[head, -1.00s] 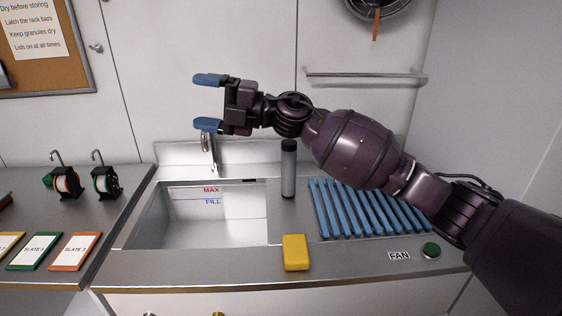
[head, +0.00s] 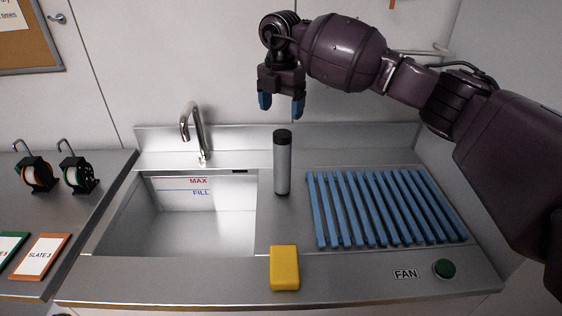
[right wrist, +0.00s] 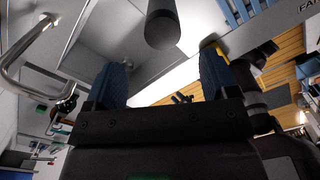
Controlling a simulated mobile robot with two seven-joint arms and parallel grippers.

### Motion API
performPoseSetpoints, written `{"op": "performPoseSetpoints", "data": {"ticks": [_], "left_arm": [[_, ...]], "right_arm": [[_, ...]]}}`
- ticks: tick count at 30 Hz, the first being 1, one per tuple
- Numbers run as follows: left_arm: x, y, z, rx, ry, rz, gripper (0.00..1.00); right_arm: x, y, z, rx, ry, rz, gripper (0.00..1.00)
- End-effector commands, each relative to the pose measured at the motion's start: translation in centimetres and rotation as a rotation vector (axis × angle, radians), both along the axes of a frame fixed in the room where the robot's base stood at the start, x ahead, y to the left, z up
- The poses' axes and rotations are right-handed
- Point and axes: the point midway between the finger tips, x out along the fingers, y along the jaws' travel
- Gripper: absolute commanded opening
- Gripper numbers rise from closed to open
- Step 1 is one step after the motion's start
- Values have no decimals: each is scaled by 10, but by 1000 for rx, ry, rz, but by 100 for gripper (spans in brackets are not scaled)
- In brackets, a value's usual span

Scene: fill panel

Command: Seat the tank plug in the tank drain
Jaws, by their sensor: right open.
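A grey upright cylinder with a black top (head: 283,170) stands on the counter right of the tank (head: 123,235); it is the only plug-like thing in view. The tank is a steel basin with MAX and FILL marks on its back wall. I cannot make out the drain in its floor. My right gripper (head: 281,104) is open and empty, blue fingers pointing down, above the cylinder's top in the head view. In the right wrist view, the cylinder's dark end (right wrist: 163,28) shows beyond the open fingers (right wrist: 162,80), apart from them. My left gripper is not in view.
A curved tap (head: 186,122) rises behind the tank. A yellow block (head: 284,268) lies in front of the cylinder. Spools and slates lie on the left counter.

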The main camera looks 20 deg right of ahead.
Motion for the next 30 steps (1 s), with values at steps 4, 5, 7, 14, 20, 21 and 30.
{"op": "performPoseSetpoints", "data": {"ticks": [4,5,7,14,20,21,30], "left_arm": [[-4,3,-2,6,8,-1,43],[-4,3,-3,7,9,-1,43],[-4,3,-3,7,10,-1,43],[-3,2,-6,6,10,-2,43],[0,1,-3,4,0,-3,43],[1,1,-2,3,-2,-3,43],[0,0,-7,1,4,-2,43]], "right_arm": [[0,0,-4,0,3,-36,80],[0,0,-6,1,3,-37,80],[-1,0,-13,0,4,-36,80],[-1,1,-47,3,6,-34,80],[-1,1,-59,4,2,-34,80],[-1,0,-61,4,2,-34,80],[-4,-2,-99,5,5,-33,80]]}}
